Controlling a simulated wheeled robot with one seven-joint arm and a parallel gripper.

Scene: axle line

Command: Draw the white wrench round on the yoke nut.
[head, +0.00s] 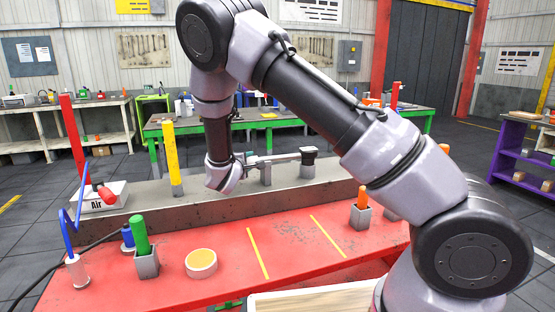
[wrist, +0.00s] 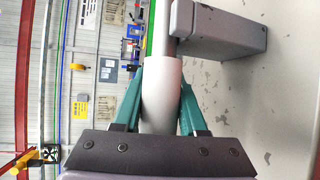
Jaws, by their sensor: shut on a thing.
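The white wrench (wrist: 162,98) shows in the wrist view as a pale, thick handle with a thinner grey shaft running up and out of the picture. My gripper (wrist: 162,72) has its teal fingers on both sides of this handle, shut on it. In the head view the wrench (head: 278,158) is a thin pale bar held level above the grey beam, reaching right from my gripper toward a dark-topped grey block (head: 307,165). The fingers are small and hard to make out there. I cannot make out the yoke nut or the wrench's far end clearly.
The long grey beam (head: 330,187) lies behind the red bench top (head: 290,240). A yellow post (head: 173,160) stands left of my gripper. A grey block (wrist: 222,30) sits close right of the wrench shaft in the wrist view. Holders with green and orange handles stand in front.

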